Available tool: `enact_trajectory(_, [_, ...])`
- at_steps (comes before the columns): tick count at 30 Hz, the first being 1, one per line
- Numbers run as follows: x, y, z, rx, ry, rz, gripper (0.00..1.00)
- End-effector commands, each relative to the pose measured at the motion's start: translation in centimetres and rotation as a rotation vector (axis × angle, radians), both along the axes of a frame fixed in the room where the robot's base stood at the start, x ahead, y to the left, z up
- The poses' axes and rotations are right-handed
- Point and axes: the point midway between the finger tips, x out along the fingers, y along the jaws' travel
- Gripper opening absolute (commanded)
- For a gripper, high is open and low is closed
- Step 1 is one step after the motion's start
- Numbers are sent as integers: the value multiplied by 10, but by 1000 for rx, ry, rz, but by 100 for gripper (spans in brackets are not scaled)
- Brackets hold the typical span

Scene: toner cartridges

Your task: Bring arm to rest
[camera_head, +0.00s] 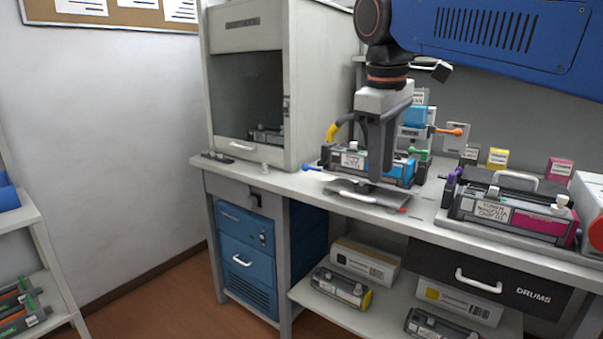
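My gripper (376,172) hangs from the blue arm and points down over the workbench (277,180). Its dark fingers overlap from this angle, so the gap between them is unclear. The tips are in front of a toner cartridge with a cyan side (396,171) and a white label, hiding part of it. Below the tips is a dark, flat grey piece (352,188) near the bench's front edge. I cannot tell whether the tips touch it or the cartridge.
A grey cabinet (293,70) with a glass front stands at left on the bench. A magenta cartridge (535,222) lies at right. Small coloured boxes (498,157) stand behind it. Boxes and cartridges fill the lower shelf (392,322). A side shelf (28,217) stands far left, with open floor (165,305) between.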

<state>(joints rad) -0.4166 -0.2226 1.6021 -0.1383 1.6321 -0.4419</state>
Motion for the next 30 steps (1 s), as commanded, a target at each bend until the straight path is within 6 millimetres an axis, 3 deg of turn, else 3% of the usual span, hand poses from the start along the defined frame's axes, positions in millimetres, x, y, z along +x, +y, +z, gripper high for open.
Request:
enact_trajectory(8, [-29, -40, -45, 56, -45, -144, 28])
enact_trajectory(18, [-99, -101, -156, 176, -141, -447, 28])
enact_trajectory(24, [-142, -124, -229, 248, -202, -630, 28])
enact_trajectory(30, [-170, -136, -281, 297, -244, -754, 28])
